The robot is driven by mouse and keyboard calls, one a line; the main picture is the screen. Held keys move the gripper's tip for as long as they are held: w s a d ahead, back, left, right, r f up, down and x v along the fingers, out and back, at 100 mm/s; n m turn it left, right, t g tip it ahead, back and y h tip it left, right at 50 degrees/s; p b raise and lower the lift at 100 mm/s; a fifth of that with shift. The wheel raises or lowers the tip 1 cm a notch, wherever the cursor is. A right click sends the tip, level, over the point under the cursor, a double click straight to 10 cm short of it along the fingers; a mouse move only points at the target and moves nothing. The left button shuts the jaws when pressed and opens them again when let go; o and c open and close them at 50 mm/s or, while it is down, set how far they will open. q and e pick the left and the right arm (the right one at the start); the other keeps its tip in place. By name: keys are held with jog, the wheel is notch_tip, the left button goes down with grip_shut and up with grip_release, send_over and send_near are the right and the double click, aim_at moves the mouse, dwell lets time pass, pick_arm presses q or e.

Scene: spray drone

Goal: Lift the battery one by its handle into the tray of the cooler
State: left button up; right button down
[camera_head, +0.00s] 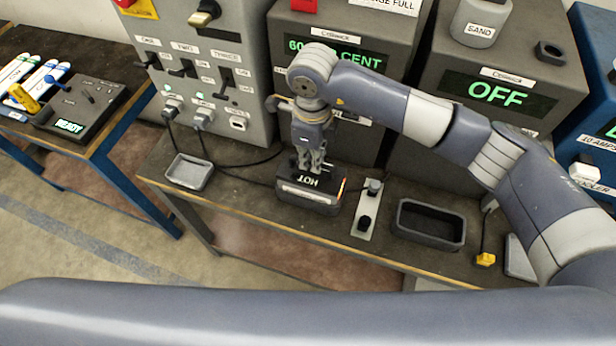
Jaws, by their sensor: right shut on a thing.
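A dark battery (308,196) with a "HOT" label on top and a small orange light at its right end is at the front of the bench. My right gripper (312,168) reaches down from above and is shut on the battery's handle, which the fingers mostly hide. I cannot tell whether the battery is touching the bench. An open dark tray (432,243) sits on the bench to the right.
A small metal tray (189,173) and cables lie to the left. A light plate with black knobs (366,210) stands between battery and dark tray. A yellow connector (485,259) lies farther right. Grey cabinets (500,85), one reading "OFF", stand behind. The bench's front edge is close.

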jog(key=shift+r+p, duration=1.2)
jog(key=shift+r, duration=1.75)
notch_tip(320, 180, up, 14)
jog(key=p, duration=0.5)
jog(key=shift+r+p, duration=0.15)
jog(key=shift+p, duration=0.15)
